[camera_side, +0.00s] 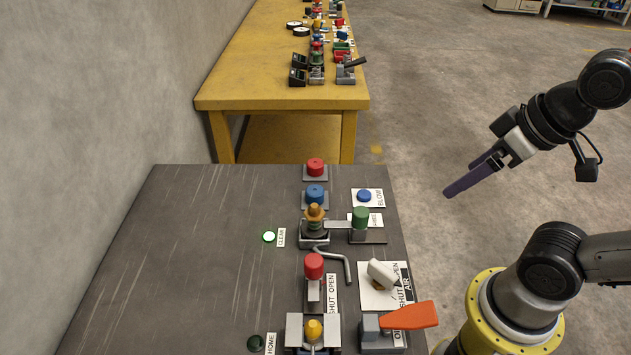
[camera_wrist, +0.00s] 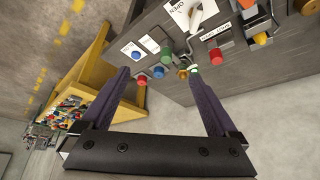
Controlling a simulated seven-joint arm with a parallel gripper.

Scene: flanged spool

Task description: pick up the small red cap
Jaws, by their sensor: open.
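Two red caps show on the dark bench. One red cap (camera_side: 315,167) sits on a small grey plate at the bench's far end; it also shows in the wrist view (camera_wrist: 138,81). The other red cap (camera_side: 313,266) tops a grey block nearer the camera, and shows in the wrist view (camera_wrist: 216,56). I cannot tell for certain which is the task's small cap. My gripper (camera_side: 462,182) is raised, right of the bench in the side view and apart from both caps. Its purple fingers (camera_wrist: 159,78) are spread and empty in the wrist view.
A blue cap (camera_side: 315,194), a yellow-orange spool-like part (camera_side: 314,222) and a green knob (camera_side: 360,217) stand close to the far red cap. A bent grey rod (camera_side: 337,262) and an orange lever (camera_side: 405,316) lie nearer. The bench's left side (camera_side: 180,250) is mostly clear.

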